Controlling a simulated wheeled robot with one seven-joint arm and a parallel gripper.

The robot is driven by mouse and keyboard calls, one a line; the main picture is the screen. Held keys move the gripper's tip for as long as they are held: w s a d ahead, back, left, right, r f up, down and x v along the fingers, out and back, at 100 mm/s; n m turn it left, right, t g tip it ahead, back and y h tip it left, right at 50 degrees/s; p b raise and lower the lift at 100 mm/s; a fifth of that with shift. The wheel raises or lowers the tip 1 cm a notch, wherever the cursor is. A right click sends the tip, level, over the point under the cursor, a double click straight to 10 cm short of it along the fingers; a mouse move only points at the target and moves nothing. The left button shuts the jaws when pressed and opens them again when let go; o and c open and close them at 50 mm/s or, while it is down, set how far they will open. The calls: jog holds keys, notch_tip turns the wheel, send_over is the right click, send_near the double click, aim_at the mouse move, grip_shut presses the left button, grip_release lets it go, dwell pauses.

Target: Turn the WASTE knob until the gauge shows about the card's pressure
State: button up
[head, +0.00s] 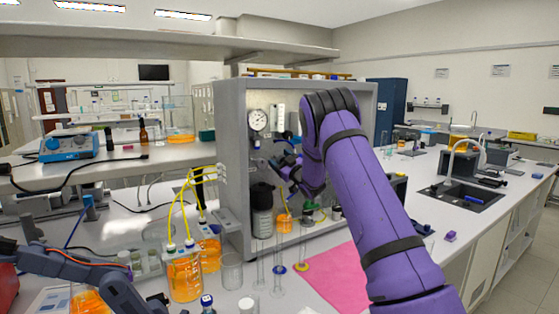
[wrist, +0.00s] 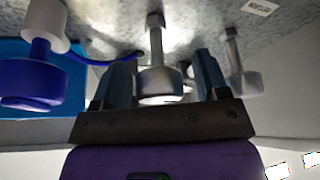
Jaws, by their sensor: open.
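My gripper (wrist: 163,66) is open in the wrist view, its two blue-grey fingers on either side of a silver knob (wrist: 157,80) on a short stem. I cannot tell whether the fingers touch it. A second silver knob (wrist: 243,80) is to the right of the fingers, and a larger blue knob (wrist: 38,82) is to the left. No WASTE label is readable. In the head view, the round white gauge (head: 258,120) is on the grey rig's panel; its needle reading is too small to tell. My arm hides part of the panel. I cannot make out the pressure card.
The grey rig housing (head: 232,150) stands around the panel. Glass bottles of orange liquid (head: 185,277) and a glass beaker (head: 232,271) stand left of the rig's front. A pink mat (head: 325,277) lies on the bench below my arm. A sink (head: 463,196) is at the right.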

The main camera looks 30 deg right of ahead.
jog(key=v, duration=1)
dwell(2.9)
jog(key=s+a+r+m+g+h, duration=0.65)
jog(key=s+a+r, duration=0.25)
jog(key=s+r, duration=0.4)
jog(key=s+a+f+g, duration=0.1)
jog(key=s+a+g, duration=0.2)
jog(key=s, duration=0.9)
jog(key=s+a+f+g+y, duration=0.1)
jog(key=s+a+g, duration=0.2)
jog(key=s+a, duration=0.4)
jog(key=s+a+f+m+g+y, duration=0.1)
jog(key=s+a+g, duration=0.2)
jog(key=s, duration=1.3)
jog(key=shift+s+a+f+g, duration=0.15)
jog(key=shift+s+a+g, duration=0.2)
jog(key=shift+a, duration=0.65)
